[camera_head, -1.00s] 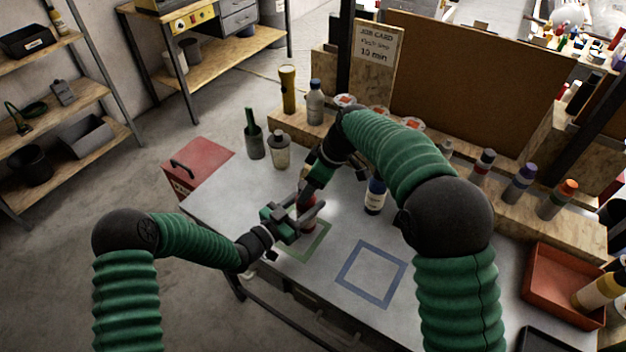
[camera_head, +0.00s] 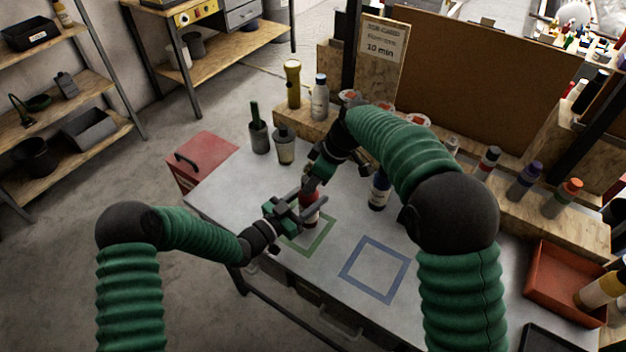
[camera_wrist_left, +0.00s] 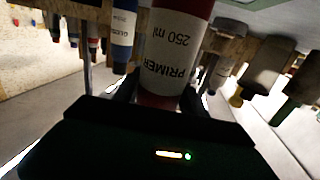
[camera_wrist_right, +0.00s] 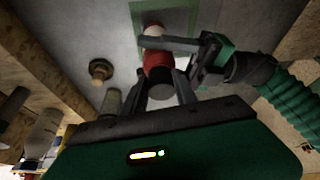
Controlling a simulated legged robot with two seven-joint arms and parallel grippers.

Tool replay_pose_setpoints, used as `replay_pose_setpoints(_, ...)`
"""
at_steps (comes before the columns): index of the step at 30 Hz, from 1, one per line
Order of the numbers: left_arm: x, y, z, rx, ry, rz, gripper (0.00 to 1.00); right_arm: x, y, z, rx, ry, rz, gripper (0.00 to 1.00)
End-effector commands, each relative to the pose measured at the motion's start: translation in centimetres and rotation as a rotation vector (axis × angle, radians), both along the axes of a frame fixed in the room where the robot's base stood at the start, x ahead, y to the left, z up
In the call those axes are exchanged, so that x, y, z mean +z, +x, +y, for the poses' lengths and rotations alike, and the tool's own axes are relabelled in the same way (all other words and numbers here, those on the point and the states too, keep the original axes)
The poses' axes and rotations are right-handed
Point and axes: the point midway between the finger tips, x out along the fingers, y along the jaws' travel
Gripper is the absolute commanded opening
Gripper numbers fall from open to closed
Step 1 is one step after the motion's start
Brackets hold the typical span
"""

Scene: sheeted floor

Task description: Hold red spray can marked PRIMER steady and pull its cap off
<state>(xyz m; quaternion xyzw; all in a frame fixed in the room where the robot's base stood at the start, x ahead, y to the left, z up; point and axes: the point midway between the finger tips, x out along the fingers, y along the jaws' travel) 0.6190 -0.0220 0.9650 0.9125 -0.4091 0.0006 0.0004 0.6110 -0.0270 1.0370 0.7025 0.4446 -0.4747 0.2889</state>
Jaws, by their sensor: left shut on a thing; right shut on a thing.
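The red spray can (camera_head: 310,212) is between my two grippers, over the far side of the green outlined square (camera_head: 321,243). In the left wrist view the can (camera_wrist_left: 176,50) shows a white label reading PRIMER, upside down, and a red band. My left gripper (camera_head: 303,210) is shut around the can's body. My right gripper (camera_head: 310,187) is above it, shut on the dark cap (camera_wrist_right: 188,87). In the right wrist view the cap lies close against the red part of the can (camera_wrist_right: 157,62); I cannot tell whether a gap separates them.
The blue outlined square (camera_head: 375,269) is empty. A red tray (camera_head: 540,290) sits at the right.

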Motion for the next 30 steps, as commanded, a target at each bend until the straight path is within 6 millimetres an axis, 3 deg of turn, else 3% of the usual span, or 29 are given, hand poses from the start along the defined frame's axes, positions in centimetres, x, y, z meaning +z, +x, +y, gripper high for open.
replay_pose_setpoints(30,0.0,0.0,0.0,0.001,0.001,0.001,0.00,2.3,0.0,0.0,0.001,0.000,0.000,0.00)
